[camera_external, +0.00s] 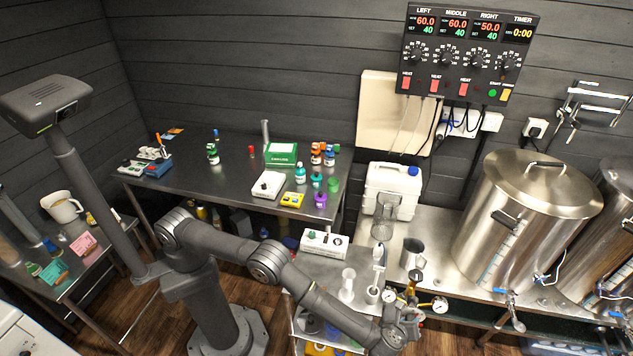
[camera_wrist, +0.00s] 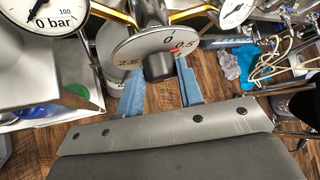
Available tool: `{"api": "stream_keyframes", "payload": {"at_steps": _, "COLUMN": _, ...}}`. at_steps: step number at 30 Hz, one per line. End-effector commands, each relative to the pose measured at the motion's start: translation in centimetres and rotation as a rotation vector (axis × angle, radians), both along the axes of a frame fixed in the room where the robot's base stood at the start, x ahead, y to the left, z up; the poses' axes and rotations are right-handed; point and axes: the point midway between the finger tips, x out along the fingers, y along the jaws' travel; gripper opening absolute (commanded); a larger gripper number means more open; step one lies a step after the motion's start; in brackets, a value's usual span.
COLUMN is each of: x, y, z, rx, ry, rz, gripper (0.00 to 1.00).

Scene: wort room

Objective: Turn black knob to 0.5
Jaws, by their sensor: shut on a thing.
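The black knob (camera_wrist: 159,66) sits at the front of a round grey dial (camera_wrist: 140,46) in the wrist view. The dial carries the marks 0, 0.5 and 2.5, with 0 near the top and 0.5 to its right. A small red mark (camera_wrist: 174,51) shows just below and left of the 0.5. My gripper (camera_wrist: 160,84) has blue fingers on either side of the black knob and is shut on it. In the external view, my gripper (camera_external: 402,322) is low at the valve and gauge assembly; the knob cannot be made out there.
A pressure gauge (camera_wrist: 45,14) marked bar is at the upper left of the wrist view, and another gauge (camera_wrist: 236,12) is at the upper right. Yellow arms flank the dial. A steel kettle (camera_external: 525,225) and a metal jug (camera_external: 412,254) stand nearby.

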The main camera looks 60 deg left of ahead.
Motion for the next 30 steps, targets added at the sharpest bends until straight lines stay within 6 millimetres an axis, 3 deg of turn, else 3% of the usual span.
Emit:
{"api": "stream_keyframes", "payload": {"at_steps": 5, "x": 0.0, "y": -0.1, "z": 0.0, "rx": -0.001, "ry": -0.001, "rz": -0.003, "gripper": 0.11}}
{"api": "stream_keyframes", "payload": {"at_steps": 6, "x": 0.0, "y": -0.1, "z": 0.0, "rx": -0.001, "ry": -0.001, "rz": -0.003, "gripper": 0.41}}
{"api": "stream_keyframes", "payload": {"at_steps": 9, "x": 0.0, "y": -0.1, "z": 0.0, "rx": -0.001, "ry": -0.001, "rz": -0.001, "gripper": 0.55}}
{"api": "stream_keyframes", "payload": {"at_steps": 20, "x": -0.5, "y": -0.2, "z": 0.4, "rx": -0.001, "ry": -0.002, "rz": -0.002, "gripper": 0.55}}
{"api": "stream_keyframes", "payload": {"at_steps": 25, "x": -2.5, "y": -0.7, "z": 2.0, "rx": 0.0, "ry": -0.002, "rz": -0.002, "gripper": 0.55}}
{"api": "stream_keyframes", "payload": {"at_steps": 30, "x": -5.9, "y": -1.7, "z": 4.4, "rx": -0.001, "ry": -0.001, "rz": -0.004, "gripper": 0.55}}
